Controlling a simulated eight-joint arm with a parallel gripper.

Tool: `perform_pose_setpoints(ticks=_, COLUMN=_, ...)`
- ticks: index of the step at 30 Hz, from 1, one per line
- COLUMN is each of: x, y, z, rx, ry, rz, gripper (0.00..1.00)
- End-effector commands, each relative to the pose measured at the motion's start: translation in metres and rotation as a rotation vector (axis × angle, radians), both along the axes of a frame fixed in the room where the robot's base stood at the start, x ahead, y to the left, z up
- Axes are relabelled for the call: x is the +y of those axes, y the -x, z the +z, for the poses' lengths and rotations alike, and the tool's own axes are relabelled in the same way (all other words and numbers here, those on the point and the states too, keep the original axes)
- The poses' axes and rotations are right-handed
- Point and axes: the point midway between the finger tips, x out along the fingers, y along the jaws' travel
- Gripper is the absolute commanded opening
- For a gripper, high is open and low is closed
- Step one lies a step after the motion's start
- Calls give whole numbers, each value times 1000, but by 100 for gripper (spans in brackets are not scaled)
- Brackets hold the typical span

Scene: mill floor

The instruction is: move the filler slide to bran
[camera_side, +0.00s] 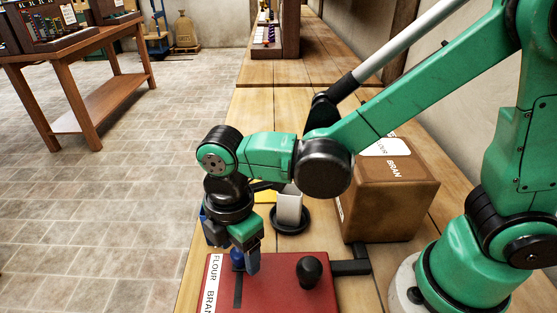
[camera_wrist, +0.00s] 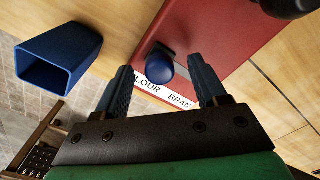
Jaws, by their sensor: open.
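The filler is a red box (camera_side: 275,283) on the bench with a white label (camera_side: 213,280) reading FLOUR at the far end and BRAN at the near end. Its slide has a blue knob (camera_side: 237,258) in a dark slot, at the FLOUR end. My gripper (camera_side: 246,262) is low over the box, at the knob, and partly hides it in the side view. In the wrist view the fingers of my gripper (camera_wrist: 163,68) are apart, and the blue knob (camera_wrist: 159,67) shows between their tips. I cannot tell whether either finger touches it.
A black ball knob (camera_side: 309,271) stands on the red box to the right. A white cup (camera_side: 288,211) on a black dish and a brown box (camera_side: 390,195) marked BRAN stand behind. A blue tapered container (camera_wrist: 60,58) is left of the fingers.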

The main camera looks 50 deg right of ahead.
Motion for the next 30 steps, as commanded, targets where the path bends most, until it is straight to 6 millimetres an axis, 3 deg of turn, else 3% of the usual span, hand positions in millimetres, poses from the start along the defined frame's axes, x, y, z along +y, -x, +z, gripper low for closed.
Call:
perform_pose_setpoints(ticks=5, x=0, y=0, z=0, rx=0, ry=0, rz=-1, gripper=65)
perform_pose_setpoints(ticks=12, x=0, y=0, z=0, rx=0, ry=0, rz=-1, gripper=0)
perform_pose_setpoints(ticks=30, x=0, y=0, z=0, rx=0, ry=0, rz=-1, gripper=0)
